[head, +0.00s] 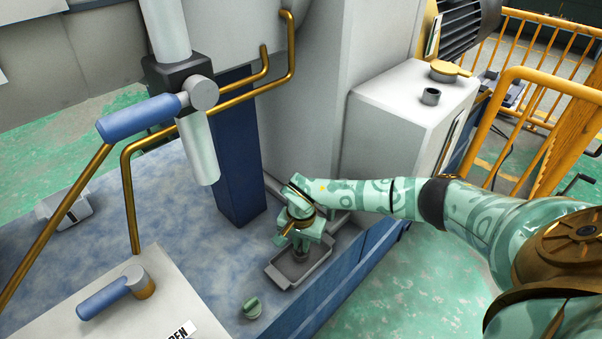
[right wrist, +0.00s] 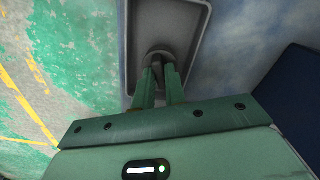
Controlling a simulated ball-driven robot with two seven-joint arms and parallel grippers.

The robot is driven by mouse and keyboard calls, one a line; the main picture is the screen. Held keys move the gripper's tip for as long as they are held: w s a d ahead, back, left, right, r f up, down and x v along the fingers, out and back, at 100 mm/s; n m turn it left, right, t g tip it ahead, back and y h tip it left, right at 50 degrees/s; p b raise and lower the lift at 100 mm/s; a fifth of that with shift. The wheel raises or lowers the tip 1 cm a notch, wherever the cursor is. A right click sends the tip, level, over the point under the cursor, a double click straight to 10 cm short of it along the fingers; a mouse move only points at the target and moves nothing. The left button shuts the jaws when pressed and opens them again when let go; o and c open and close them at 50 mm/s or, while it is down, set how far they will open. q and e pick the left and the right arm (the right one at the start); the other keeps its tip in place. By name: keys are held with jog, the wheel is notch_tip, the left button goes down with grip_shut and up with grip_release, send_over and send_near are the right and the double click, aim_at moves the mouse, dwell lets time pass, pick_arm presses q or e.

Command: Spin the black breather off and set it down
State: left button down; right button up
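The black breather, a dark round piece (right wrist: 157,59), shows between and under my right fingertips in the right wrist view. It is over or on the floor of a shallow grey tray (right wrist: 197,22), and I cannot tell if it touches. In the head view the grey tray (head: 318,272) sits on the blue deck, and the breather (head: 302,256) is mostly hidden under my right gripper. My right gripper (head: 302,246) points down over the tray, its fingers close together on the breather; its fingers also show in the right wrist view (right wrist: 158,78). My left gripper is not in view.
A grey box (head: 420,115) at the back right carries a dark open ring (head: 431,96) and a gold cap (head: 444,71). A blue post (head: 236,160) rises beside my right gripper. Yellow railings (head: 560,90) stand right.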

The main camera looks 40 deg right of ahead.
jog(key=o, duration=0.4)
